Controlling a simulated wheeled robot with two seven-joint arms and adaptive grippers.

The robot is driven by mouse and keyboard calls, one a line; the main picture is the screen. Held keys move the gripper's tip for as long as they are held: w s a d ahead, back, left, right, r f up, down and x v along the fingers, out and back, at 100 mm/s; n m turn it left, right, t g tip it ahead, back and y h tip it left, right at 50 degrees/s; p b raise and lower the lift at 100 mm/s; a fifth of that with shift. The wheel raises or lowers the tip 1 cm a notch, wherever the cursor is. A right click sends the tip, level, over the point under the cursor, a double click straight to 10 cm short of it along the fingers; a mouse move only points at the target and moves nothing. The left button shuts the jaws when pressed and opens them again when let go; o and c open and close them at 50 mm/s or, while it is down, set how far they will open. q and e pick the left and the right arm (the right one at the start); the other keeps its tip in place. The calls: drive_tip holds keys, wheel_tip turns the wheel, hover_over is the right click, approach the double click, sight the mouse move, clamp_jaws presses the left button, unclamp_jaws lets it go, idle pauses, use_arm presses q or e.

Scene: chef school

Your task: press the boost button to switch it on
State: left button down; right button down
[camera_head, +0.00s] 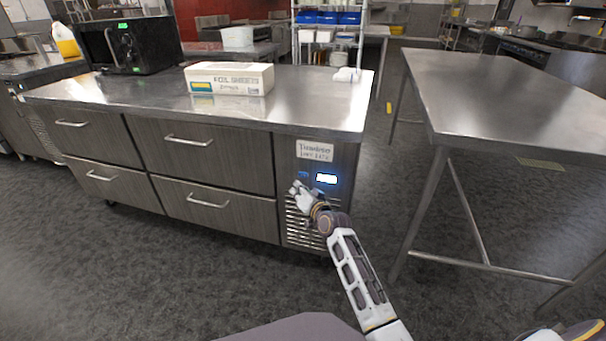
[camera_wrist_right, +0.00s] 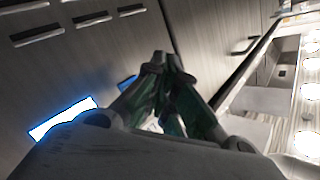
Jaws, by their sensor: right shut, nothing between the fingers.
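The metal counter has a control panel at the right end of its front, with a bright lit display (camera_head: 326,179). A small blue-lit button (camera_head: 304,175) sits just left of the display. My right gripper (camera_head: 295,188) is shut and empty, just below and left of the button. I cannot tell whether it touches the panel. In the right wrist view the shut fingertips (camera_wrist_right: 162,58) show against the panel front. The lit display (camera_wrist_right: 62,120) and the blue button (camera_wrist_right: 127,83) are left of them, the button partly hidden by the gripper. My left gripper is not in view.
A vent grille (camera_head: 303,226) lies below the panel, and a paper label (camera_head: 314,150) above it. Drawers (camera_head: 205,155) fill the counter front to the left. A bare metal table (camera_head: 510,95) stands at the right. The floor between them is clear.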

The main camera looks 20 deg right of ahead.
drive_tip(key=shift+s+a+p, duration=0.4)
drive_tip(key=shift+s+p, duration=0.05)
drive_tip(key=shift+s, duration=0.15)
drive_tip(key=shift+s+a+p, duration=0.35)
drive_tip(key=shift+s+p, duration=0.05)
drive_tip(key=shift+s, duration=0.15)
